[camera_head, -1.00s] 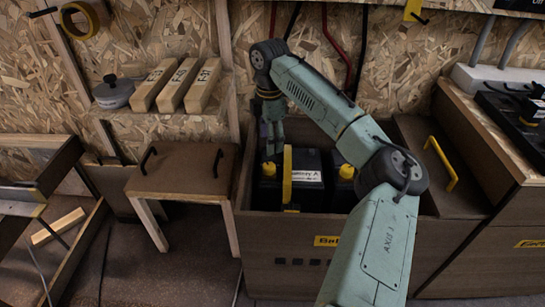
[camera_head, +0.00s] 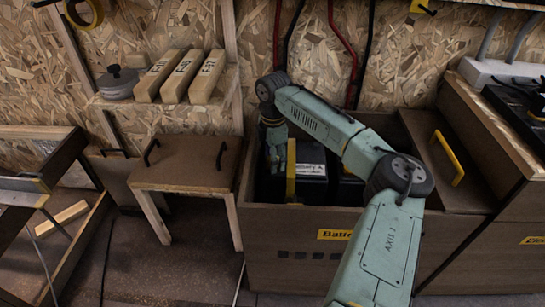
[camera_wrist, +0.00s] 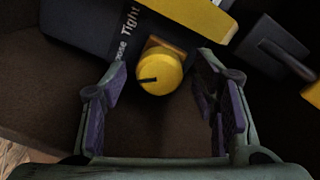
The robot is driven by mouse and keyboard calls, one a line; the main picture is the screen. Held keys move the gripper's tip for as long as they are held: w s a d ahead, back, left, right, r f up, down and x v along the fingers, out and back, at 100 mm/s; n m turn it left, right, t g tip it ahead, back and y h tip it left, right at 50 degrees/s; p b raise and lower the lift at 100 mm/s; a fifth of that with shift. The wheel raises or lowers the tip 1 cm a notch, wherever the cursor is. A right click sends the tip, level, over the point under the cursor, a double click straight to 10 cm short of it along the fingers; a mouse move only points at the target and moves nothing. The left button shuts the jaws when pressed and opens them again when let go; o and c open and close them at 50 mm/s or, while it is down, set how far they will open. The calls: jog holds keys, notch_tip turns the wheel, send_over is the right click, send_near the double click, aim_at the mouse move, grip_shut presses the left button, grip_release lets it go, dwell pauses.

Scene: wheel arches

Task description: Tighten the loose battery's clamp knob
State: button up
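A yellow round clamp knob (camera_wrist: 159,72) with a black pointer line shows in the wrist view, beside a black battery edge (camera_wrist: 105,32) printed with "Tight" and a partly hidden "Loose". My gripper (camera_wrist: 163,78) is open, with one finger on each side of the knob and visible gaps between. In the head view my gripper (camera_head: 276,160) reaches down into the battery box (camera_head: 300,255), left of a black battery (camera_head: 312,185) with a white label and a yellow strap (camera_head: 291,172). The knob is hidden there. A second battery (camera_head: 350,190) is mostly behind my arm.
A brown lid with a yellow handle (camera_head: 447,158) lies right of the opening. A small bench (camera_head: 185,170) stands left of the box. A shelf above it holds wooden blocks (camera_head: 182,75) and a grey pot (camera_head: 117,83). In the wrist view a dark handled part (camera_wrist: 275,50) is at upper right.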

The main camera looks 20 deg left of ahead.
jog(key=c, duration=1.2)
jog(key=shift+o, duration=0.2)
jog(key=shift+s+r+m+p, duration=0.15)
jog(key=shift+m+p, duration=0.25)
jog(key=shift+p, duration=0.35)
jog(key=m+p, duration=0.2)
jog(key=p, duration=0.1)
jog(key=shift+r, duration=0.1)
jog(key=m+p, duration=0.6)
jog(key=p, duration=0.2)
jog(key=shift+a, duration=0.1)
jog(key=m+p, duration=0.5)
jog(key=p, duration=0.1)
jog(key=shift+m, duration=0.3)
jog(key=shift+f+m+h+p, duration=0.15)
jog(key=shift+m+p, duration=0.75)
jog(key=shift+m, duration=0.25)
jog(key=shift+f+m+h+p, duration=0.15)
jog(key=shift+m+p, duration=0.7)
jog(key=shift+m, duration=0.3)
